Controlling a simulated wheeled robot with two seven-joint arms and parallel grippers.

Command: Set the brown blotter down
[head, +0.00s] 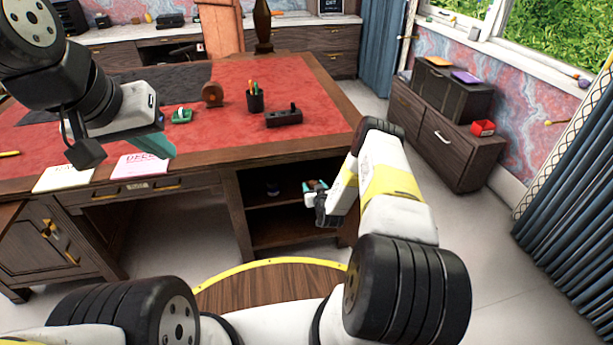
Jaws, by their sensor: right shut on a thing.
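My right gripper (315,187) is in front of the open shelf bay under the desk's right side, fingers pointing away from me. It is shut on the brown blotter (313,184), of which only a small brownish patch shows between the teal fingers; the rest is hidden. My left gripper (156,144) is above the desk's front edge at the left, near the pink booklet. One teal finger shows clearly, and its opening cannot be made out.
The red-topped desk (310,95) holds a round brown object (212,95), a green item (181,116), a pen cup (255,99), a dark block (284,117), a pink booklet (140,165) and a white booklet (64,177). The shelf bay (285,228) has free room. A low cabinet (440,140) stands right.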

